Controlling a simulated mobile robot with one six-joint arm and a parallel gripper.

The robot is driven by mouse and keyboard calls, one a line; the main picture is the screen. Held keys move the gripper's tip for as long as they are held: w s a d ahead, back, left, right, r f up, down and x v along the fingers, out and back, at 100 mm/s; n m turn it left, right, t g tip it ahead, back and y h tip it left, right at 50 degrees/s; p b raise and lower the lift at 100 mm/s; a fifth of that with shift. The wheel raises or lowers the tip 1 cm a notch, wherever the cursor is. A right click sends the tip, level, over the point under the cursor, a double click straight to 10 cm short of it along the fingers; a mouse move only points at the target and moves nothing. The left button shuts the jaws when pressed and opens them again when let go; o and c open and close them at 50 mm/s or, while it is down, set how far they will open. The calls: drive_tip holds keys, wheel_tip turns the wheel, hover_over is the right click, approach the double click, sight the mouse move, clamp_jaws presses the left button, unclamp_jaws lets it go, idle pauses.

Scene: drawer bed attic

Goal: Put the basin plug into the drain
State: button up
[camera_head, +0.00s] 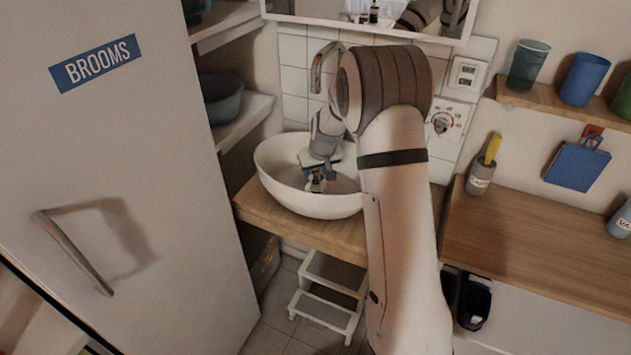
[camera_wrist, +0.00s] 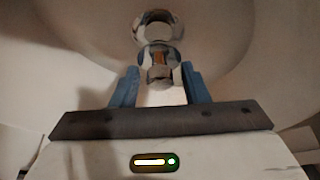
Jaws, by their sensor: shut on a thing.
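The white basin (camera_head: 290,195) stands on a wooden counter. My gripper (camera_head: 316,182) reaches down inside it, close to the bottom. In the wrist view my gripper (camera_wrist: 160,82) has its blue fingers on either side of a small metallic piece, the basin plug (camera_wrist: 160,74), and is shut on it. A shiny round ring (camera_wrist: 158,24) with a pale middle shows just beyond the plug; I cannot tell whether it is the drain or part of the plug. Whether the plug touches the basin bottom cannot be told. In the head view the gripper hides the drain area.
A curved metal faucet (camera_head: 320,68) rises behind the basin, near my arm. A mirror (camera_head: 375,30) hangs above. A tall BROOMS cabinet (camera_head: 120,180) stands at left. A white step stool (camera_head: 325,308) is below the counter. A wooden worktop (camera_head: 540,245) is at right.

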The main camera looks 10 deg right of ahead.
sight(317, 176)
drive_tip(key=shift+f, duration=1.85)
drive_tip(key=shift+f, duration=0.1)
drive_tip(key=shift+f, duration=0.15)
drive_tip(key=o, duration=1)
drive_tip(key=shift+c, duration=0.2)
